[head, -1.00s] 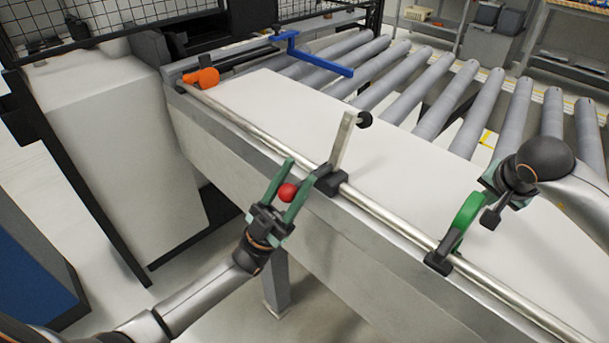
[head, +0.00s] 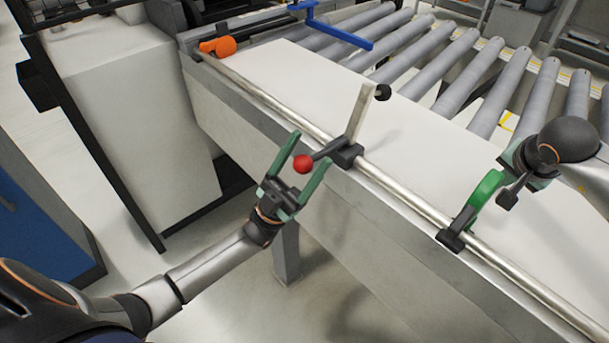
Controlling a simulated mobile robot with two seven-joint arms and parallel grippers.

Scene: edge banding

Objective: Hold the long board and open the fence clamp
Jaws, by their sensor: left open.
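The long white board (head: 300,75) lies flat on the table along the metal rail. The fence clamp (head: 346,154) sits on the rail, with a pale upright bar (head: 361,112) and a black knob on top. Its dark lever points left toward my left arm and ends in a red ball (head: 303,164). My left gripper (head: 310,150) is open, with the ball between its green fingers near the tips. I see no grip on it. My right gripper (head: 515,160) is above the board at the right; its fingers are mostly hidden by its own wrist.
A green curved piece (head: 484,193) stands on a black block on the rail, near my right gripper. An orange piece (head: 219,47) and a blue bar (head: 338,33) are at the far end. Grey rollers (head: 440,75) run behind the board. Open floor lies below my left arm.

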